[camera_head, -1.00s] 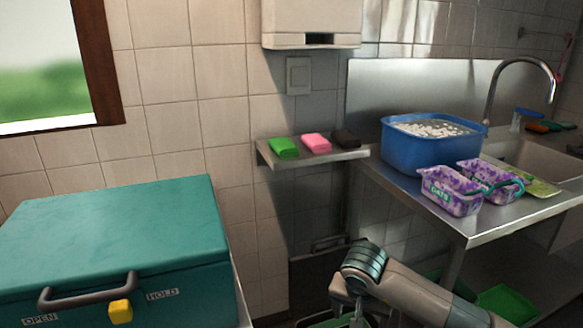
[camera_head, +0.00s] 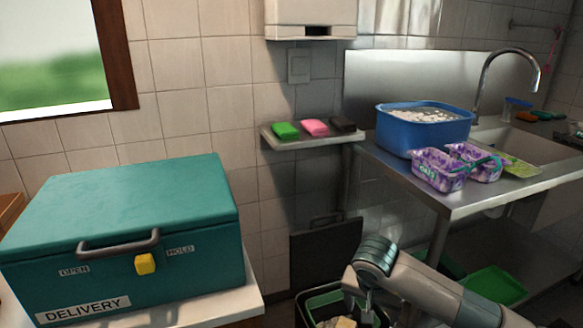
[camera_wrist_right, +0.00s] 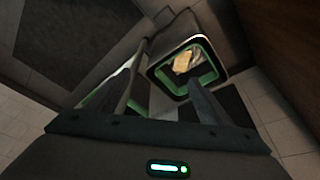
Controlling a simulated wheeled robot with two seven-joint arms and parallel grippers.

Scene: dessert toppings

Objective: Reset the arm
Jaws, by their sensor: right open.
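My right arm comes in from the lower right in the head view. Its gripper (camera_head: 357,309) points down over a dark bin with a green inner rim (camera_head: 318,296). In the right wrist view the gripper (camera_wrist_right: 165,98) is open, with its two fingers apart and nothing between them. Beyond the fingers, the bin's dark rim (camera_wrist_right: 213,42) shows, with a crumpled yellowish-white item (camera_wrist_right: 187,60) inside. My left gripper is in neither view.
A teal delivery box (camera_head: 130,215) with a handle stands at left. A wall shelf (camera_head: 305,141) holds green, pink and dark blocks. The steel counter (camera_head: 455,203) carries a blue tub (camera_head: 420,134) and purple-patterned containers (camera_head: 437,172). A green tray (camera_head: 492,286) lies below.

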